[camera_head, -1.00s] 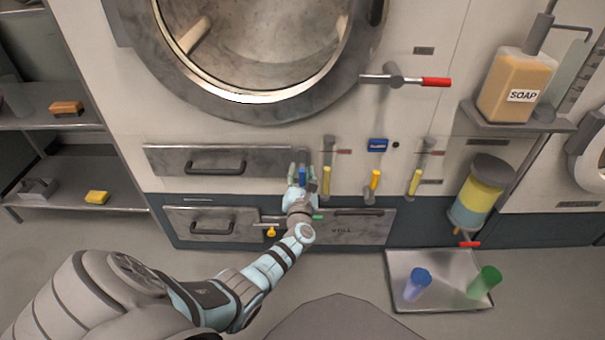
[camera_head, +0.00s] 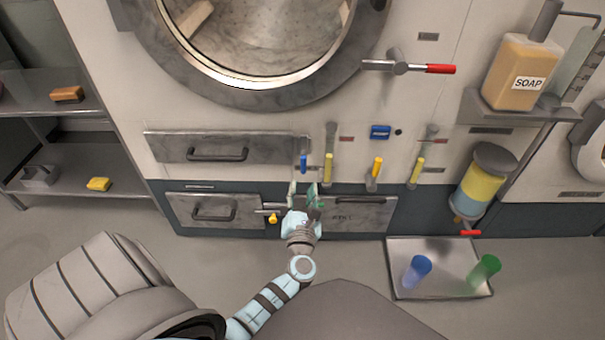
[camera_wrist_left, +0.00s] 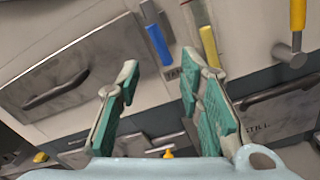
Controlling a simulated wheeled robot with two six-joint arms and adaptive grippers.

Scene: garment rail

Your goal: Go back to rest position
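My left gripper (camera_head: 303,194) is in front of the machine's lower drawers, just below the small blue lever (camera_head: 304,164). Its two fingers with green pads stand apart and nothing is between them. In the left wrist view the open gripper (camera_wrist_left: 165,100) shows the blue lever (camera_wrist_left: 158,45) beyond its fingertips, apart from them. My right gripper is in neither view.
The machine has an upper drawer (camera_head: 218,148), yellow-handled levers (camera_head: 376,168) and a red-tipped door handle (camera_head: 410,67). A metal tray (camera_head: 438,290) with a blue cup (camera_head: 417,271) and a green cup (camera_head: 484,270) lies at the right. Shelves (camera_head: 120,185) stand left.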

